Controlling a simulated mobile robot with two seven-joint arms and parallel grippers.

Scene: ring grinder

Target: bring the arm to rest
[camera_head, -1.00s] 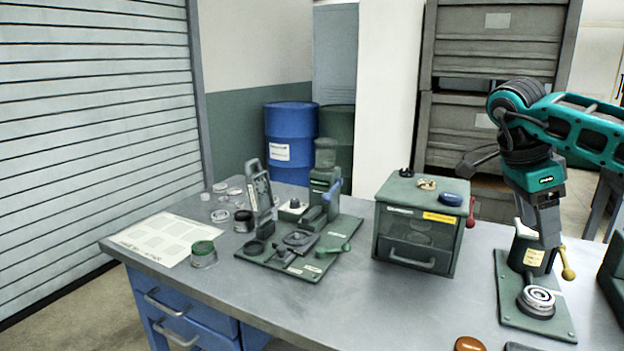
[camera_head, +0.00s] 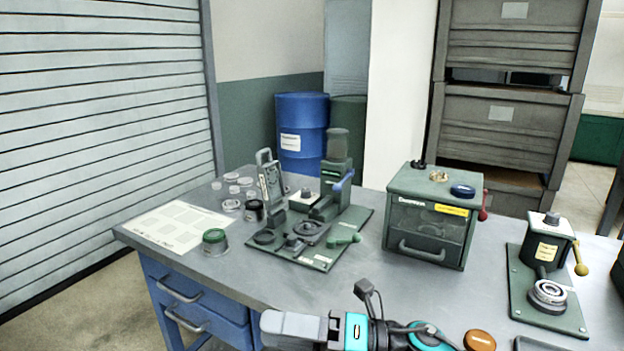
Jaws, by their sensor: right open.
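My right gripper (camera_head: 292,328) is at the bottom middle of the head view, in front of the table's front edge, lying sideways with its fingers toward the left. Its teal and black wrist (camera_head: 385,332) is cut off by the bottom of the picture. I see nothing held in it; it is open, though the gap between its fingers is hard to make out from here. My left gripper is out of view.
The grey table (camera_head: 330,285) carries a green press station (camera_head: 320,225), a green drawer box (camera_head: 432,215), a device with a yellow-knobbed lever (camera_head: 545,270), a green-topped cup (camera_head: 215,242) and an orange disc (camera_head: 480,340). Blue drawers (camera_head: 195,300) sit under the table's left front.

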